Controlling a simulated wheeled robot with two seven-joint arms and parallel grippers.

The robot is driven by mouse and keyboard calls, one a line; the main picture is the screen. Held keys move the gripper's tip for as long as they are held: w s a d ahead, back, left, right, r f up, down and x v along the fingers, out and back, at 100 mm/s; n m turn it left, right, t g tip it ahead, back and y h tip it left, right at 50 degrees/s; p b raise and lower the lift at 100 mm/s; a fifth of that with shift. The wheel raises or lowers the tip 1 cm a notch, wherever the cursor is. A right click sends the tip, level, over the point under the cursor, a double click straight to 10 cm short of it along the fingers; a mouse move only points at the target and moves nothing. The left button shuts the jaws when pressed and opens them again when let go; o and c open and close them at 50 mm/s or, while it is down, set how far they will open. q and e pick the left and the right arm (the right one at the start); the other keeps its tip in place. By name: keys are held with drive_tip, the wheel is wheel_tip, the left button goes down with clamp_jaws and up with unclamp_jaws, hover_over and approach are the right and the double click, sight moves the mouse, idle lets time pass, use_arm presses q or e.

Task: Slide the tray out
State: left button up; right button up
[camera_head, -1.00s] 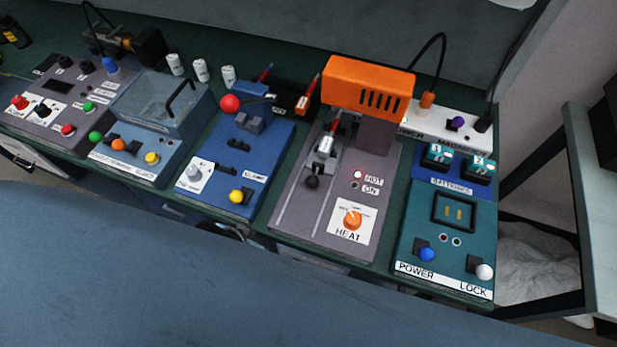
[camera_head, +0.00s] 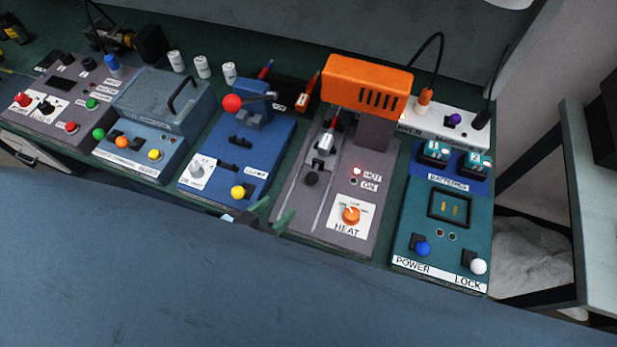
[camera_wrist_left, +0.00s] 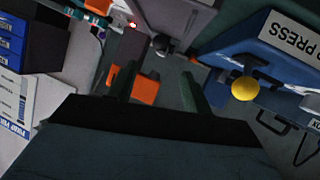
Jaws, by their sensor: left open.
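The tray (camera_head: 325,146) is a small grey carriage with a black knob (camera_head: 311,179) at its front. It lies on the rails of the grey HEAT station (camera_head: 373,214), in front of the orange heater (camera_head: 367,82), and bears a silvery cylinder (camera_head: 328,130). My left gripper (camera_head: 273,212) is open and empty at the bench's front edge, between the blue press and the HEAT station, apart from the tray. Its dark green fingers also show in the left wrist view (camera_wrist_left: 160,88). My right gripper is not in view.
The blue press station (camera_head: 218,178) with a yellow button (camera_head: 238,192) stands left of my gripper. The teal POWER/LOCK station (camera_head: 437,238) stands at the right.

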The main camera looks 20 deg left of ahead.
sight(309, 181)
use_arm(q)
drive_tip(key=b+x, duration=0.1)
drive_tip(key=x, duration=1.2)
drive_tip(key=shift+w, duration=0.15)
clamp_jaws()
drive_tip(key=shift+d, duration=0.1)
